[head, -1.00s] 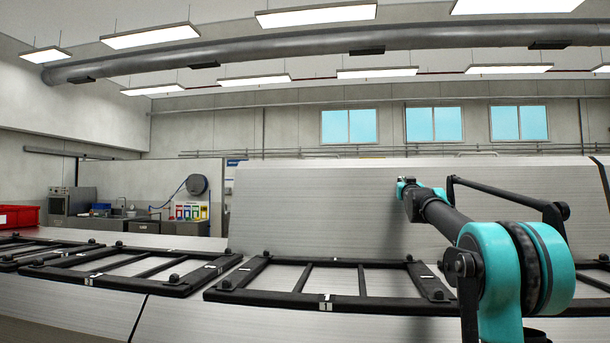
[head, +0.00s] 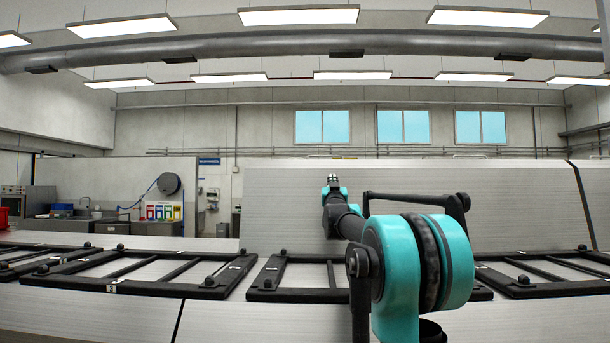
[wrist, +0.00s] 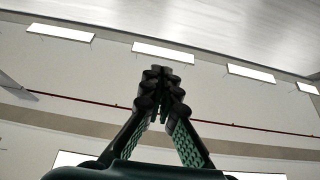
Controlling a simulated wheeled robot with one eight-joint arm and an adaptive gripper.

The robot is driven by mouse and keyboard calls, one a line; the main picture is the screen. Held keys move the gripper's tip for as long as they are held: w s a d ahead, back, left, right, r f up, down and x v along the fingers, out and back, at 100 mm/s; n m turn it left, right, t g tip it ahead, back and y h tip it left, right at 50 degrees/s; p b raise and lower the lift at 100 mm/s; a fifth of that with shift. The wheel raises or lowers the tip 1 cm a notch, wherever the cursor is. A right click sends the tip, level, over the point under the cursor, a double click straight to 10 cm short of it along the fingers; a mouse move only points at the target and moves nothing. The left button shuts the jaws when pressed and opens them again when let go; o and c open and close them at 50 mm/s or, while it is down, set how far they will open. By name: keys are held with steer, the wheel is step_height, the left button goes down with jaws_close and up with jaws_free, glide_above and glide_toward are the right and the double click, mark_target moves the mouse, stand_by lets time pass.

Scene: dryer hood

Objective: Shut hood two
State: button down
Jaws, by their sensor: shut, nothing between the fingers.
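A tall grey raised hood panel (head: 290,200) stands upright behind the black frames, right of centre in the head view. A dark seam at its right parts it from another raised panel (head: 597,190). A grey ribbed surface (wrist: 240,25) crosses the top of that view.
Black frames with crossbars (head: 130,272) lie along the grey bench, left, centre and right. At left, beyond them, are a sink counter (head: 100,225), a hose reel (head: 169,184) and coloured boxes (head: 163,211). The space above the left frames is clear.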

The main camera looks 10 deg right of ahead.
mark_target(330, 171)
steer(key=x, duration=0.9)
steer(key=shift+w+a+r, duration=0.1)
steer(key=shift+w+a, duration=0.1)
steer(key=w, duration=0.3)
steer(key=shift+d+f, duration=0.25)
steer(key=shift+d, duration=0.1)
steer(key=shift+w+d+f, duration=0.2)
steer(key=shift+w, duration=0.4)
